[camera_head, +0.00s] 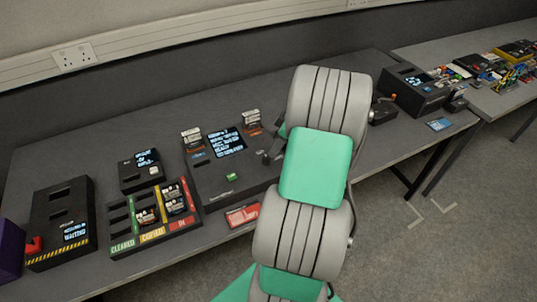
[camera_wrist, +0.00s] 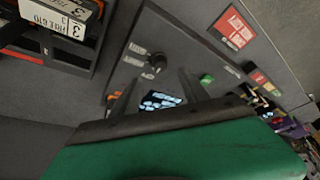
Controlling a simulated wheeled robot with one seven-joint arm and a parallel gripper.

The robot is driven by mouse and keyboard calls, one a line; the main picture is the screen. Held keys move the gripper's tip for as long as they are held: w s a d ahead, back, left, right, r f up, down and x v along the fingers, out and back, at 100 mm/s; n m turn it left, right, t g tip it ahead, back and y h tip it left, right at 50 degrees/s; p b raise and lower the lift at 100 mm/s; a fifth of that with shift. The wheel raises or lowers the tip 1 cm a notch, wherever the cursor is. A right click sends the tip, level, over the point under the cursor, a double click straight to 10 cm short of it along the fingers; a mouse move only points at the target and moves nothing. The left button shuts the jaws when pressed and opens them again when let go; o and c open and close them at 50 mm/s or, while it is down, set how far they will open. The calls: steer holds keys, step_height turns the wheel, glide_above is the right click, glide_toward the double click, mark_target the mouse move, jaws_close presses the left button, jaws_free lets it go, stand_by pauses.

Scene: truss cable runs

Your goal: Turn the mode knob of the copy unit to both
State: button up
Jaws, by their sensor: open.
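The copy unit (camera_head: 205,180) is a dark box with a lit screen, a green button and cartridges at its back, in the middle of the table in the head view. In the wrist view its sloped panel (camera_wrist: 185,50) shows upside down, with the round dark mode knob (camera_wrist: 157,61) beside small white lettering too blurred to read. My gripper (camera_wrist: 156,94) is open and empty, its two fingers spread above the panel close to the knob. I cannot tell whether they touch anything. In the head view my arm hides part of the unit, and the knob does not show clearly.
A sorting rack (camera_head: 112,247) with coloured labels stands left of the unit. A red card (camera_head: 242,215) lies in front. A white-labelled cartridge (camera_wrist: 62,17) shows in the wrist view.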

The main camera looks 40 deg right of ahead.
mark_target(267, 157)
steer(key=p+x, duration=0.1)
steer(key=x, duration=0.6)
steer(key=shift+w+a+f+p, duration=0.15)
steer(key=shift+f+p, duration=0.1)
steer(key=shift+p, duration=0.1)
steer(key=shift+c, duration=0.2)
jaws_close()
